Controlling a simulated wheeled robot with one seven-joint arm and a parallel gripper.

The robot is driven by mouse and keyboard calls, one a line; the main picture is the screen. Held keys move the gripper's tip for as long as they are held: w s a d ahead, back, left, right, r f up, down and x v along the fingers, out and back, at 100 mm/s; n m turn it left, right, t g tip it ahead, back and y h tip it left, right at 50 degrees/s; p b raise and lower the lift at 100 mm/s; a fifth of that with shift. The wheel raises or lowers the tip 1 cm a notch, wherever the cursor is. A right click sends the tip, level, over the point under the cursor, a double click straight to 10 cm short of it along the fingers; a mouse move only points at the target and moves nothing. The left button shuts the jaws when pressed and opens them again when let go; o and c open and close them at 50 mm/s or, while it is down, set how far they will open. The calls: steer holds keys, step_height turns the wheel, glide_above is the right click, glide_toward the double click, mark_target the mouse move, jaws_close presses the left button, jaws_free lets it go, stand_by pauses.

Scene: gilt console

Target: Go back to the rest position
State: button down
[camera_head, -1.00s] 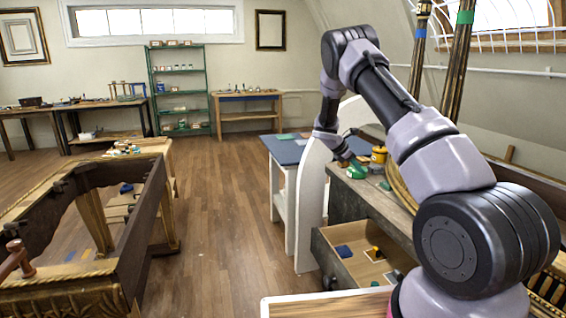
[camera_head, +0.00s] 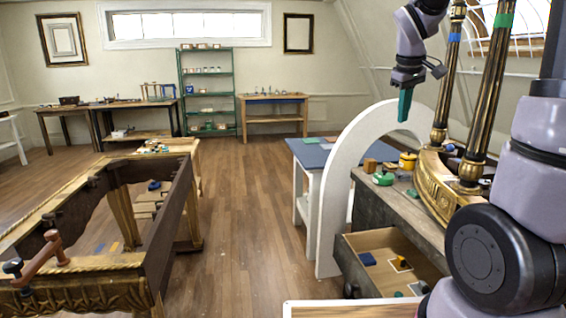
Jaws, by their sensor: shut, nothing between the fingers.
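My gripper (camera_head: 404,105) hangs pointing down in the upper right of the head view, with its teal fingers together and nothing between them. It is in the air above the workbench (camera_head: 408,210), in front of the white arch panel. My arm's large dark joint and pale links (camera_head: 490,260) fill the right edge. Part of the arm between that joint and the wrist is outside the picture.
A white arch panel (camera_head: 327,225) stands beside the workbench. An open drawer (camera_head: 385,245) juts from its front. A yellow pot (camera_head: 407,161), a green object (camera_head: 383,178) and gilt columns (camera_head: 487,95) stand on top. A gilt frame (camera_head: 150,250) is at left; the floor (camera_head: 240,220) between is clear.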

steer(key=s+a+r+m+t+y, duration=0.1)
steer(key=s+a+m, duration=0.3)
steer(key=s, duration=0.6)
steer(key=s+a+r+m+t+y, duration=0.2)
steer(key=s+a+r+m, duration=0.1)
steer(key=s, duration=0.7)
steer(key=shift+s+a+r+m+t+y, duration=0.3)
steer(key=shift+s+a+r+m, duration=0.1)
steer(key=shift+m, duration=0.4)
